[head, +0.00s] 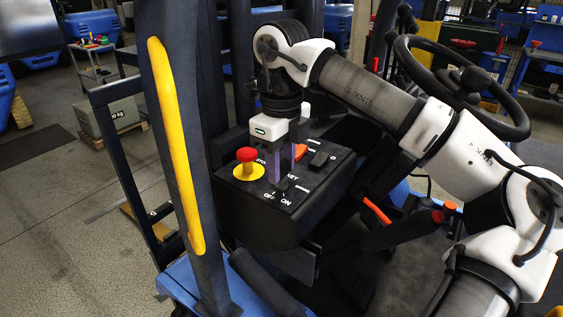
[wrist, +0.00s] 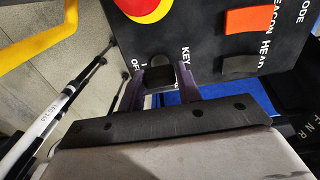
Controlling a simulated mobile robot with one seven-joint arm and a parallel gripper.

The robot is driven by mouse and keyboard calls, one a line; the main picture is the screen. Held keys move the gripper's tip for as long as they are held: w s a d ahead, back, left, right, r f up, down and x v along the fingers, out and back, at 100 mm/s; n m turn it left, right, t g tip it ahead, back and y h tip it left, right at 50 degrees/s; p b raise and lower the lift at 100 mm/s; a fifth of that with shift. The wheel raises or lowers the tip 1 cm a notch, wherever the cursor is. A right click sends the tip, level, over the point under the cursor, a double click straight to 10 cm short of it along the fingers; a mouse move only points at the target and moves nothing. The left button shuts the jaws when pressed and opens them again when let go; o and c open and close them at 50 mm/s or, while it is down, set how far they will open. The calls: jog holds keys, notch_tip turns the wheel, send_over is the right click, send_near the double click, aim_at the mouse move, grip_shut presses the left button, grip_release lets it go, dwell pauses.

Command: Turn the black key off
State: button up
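The black key (wrist: 160,72) sits on the dark control panel (head: 258,188) beside the KEY lettering, with OFF and ON marks near it. In the head view the key (head: 282,186) is small, dark and partly hidden under my fingers. My gripper (head: 284,178) points down over the panel from above. In the wrist view the purple fingertips (wrist: 160,80) stand on either side of the key with a gap between them. I cannot tell whether they press on it or which mark the key points to.
A red mushroom button on a yellow base (head: 248,165) is left of my fingers. An orange switch (wrist: 252,20) and a black switch (wrist: 239,66) are to the right. A dark post with a yellow handle (head: 175,145) stands at left, a steering wheel (head: 410,60) at upper right.

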jog(key=o, duration=0.4)
notch_tip(320, 180, up, 14)
jog(key=shift+f+p, duration=0.1)
jog(key=shift+p, duration=0.2)
dwell(0.4)
